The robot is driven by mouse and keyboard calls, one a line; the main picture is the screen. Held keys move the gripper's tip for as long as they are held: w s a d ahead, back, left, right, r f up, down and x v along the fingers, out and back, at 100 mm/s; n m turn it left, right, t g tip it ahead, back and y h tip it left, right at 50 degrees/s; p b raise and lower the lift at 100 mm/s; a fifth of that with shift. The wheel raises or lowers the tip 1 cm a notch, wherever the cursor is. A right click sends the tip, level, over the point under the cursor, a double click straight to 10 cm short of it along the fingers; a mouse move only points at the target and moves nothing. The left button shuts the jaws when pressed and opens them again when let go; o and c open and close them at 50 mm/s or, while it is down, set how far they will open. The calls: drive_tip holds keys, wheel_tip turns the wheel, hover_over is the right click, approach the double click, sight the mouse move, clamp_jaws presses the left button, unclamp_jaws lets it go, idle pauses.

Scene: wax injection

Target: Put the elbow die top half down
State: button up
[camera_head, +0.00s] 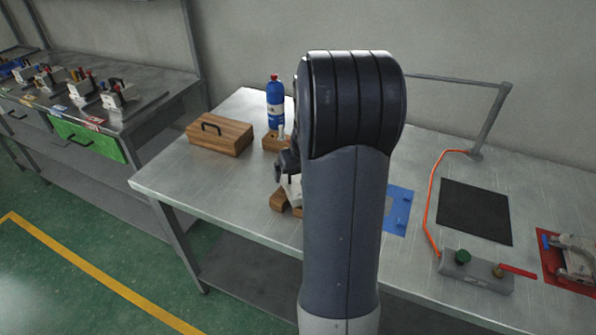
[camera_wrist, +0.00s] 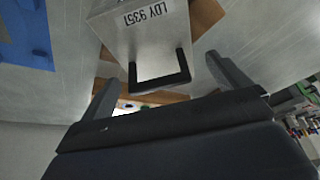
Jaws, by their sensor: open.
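The elbow die top half (camera_wrist: 145,40) is a pale metal block marked "LDY 9351" with a black U-shaped handle, seen close up in the wrist view. It rests on brown wooden blocks (camera_wrist: 205,14). My gripper (camera_wrist: 165,85) is open, with one finger on each side of the handle and gaps to both. In the head view the pale die half (camera_head: 293,187) shows only in part, on the wooden blocks (camera_head: 279,201). My arm hides the rest of it and most of my gripper there.
A wooden box with a handle (camera_head: 220,134) and a blue bottle (camera_head: 275,103) stand behind to the left. A blue mat (camera_head: 398,212), a black mat (camera_head: 474,211), a valve block with an orange hose (camera_head: 476,271) and a red-based die (camera_head: 570,262) lie to the right.

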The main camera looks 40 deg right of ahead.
drive_tip(key=v, duration=1.2)
drive_tip(key=shift+r+b, duration=0.15)
drive_tip(key=shift+b, duration=0.25)
drive_tip(key=shift+c, duration=0.3)
